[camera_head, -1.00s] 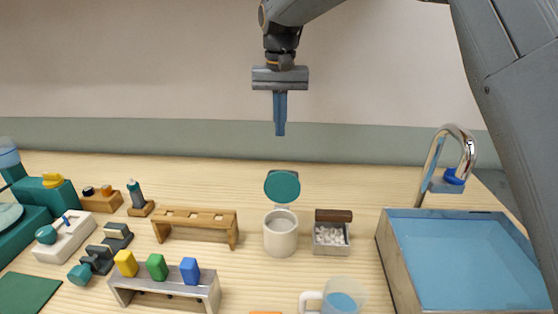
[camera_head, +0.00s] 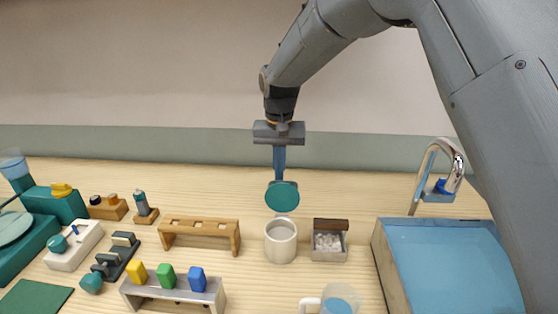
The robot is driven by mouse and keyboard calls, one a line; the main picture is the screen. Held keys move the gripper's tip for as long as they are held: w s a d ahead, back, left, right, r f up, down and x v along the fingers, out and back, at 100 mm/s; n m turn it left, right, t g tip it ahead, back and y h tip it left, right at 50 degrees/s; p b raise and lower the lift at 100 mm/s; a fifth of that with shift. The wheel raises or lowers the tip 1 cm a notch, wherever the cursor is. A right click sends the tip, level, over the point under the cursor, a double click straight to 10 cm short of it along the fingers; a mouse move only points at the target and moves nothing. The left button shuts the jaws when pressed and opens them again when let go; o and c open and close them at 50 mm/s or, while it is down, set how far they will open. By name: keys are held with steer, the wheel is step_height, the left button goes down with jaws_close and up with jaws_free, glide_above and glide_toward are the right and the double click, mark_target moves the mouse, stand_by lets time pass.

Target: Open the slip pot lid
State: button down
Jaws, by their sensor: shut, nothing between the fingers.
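The slip pot (camera_head: 281,243) is a white round pot at the middle of the table. Its teal lid (camera_head: 282,197) stands raised at the back of the pot, and the pot's mouth is uncovered. My gripper (camera_head: 279,176) is shut and empty, pointing down just above the lid in the picture. The lid seems to hide the ends of the fingers. I cannot tell whether they touch it.
A wooden rack (camera_head: 199,235) stands left of the pot, and a box of white pieces (camera_head: 329,243) stands close on its right. A clear mug (camera_head: 338,300) is in front. A blue-floored sink (camera_head: 450,265) with a tap (camera_head: 440,170) lies at the right.

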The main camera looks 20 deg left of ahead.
steer(key=shift+s+d+r, duration=0.1)
steer(key=shift+s+d, duration=0.05)
steer(key=shift+s, duration=0.15)
steer(key=shift+s+d+r+t, duration=0.15)
steer(key=shift+s+r+t, duration=0.1)
steer(key=shift+s, duration=0.25)
steer(key=shift+s+d+r+t, duration=0.1)
steer(key=shift+s+r+t, duration=0.15)
steer(key=shift+s, duration=0.2)
steer(key=shift+r, duration=0.1)
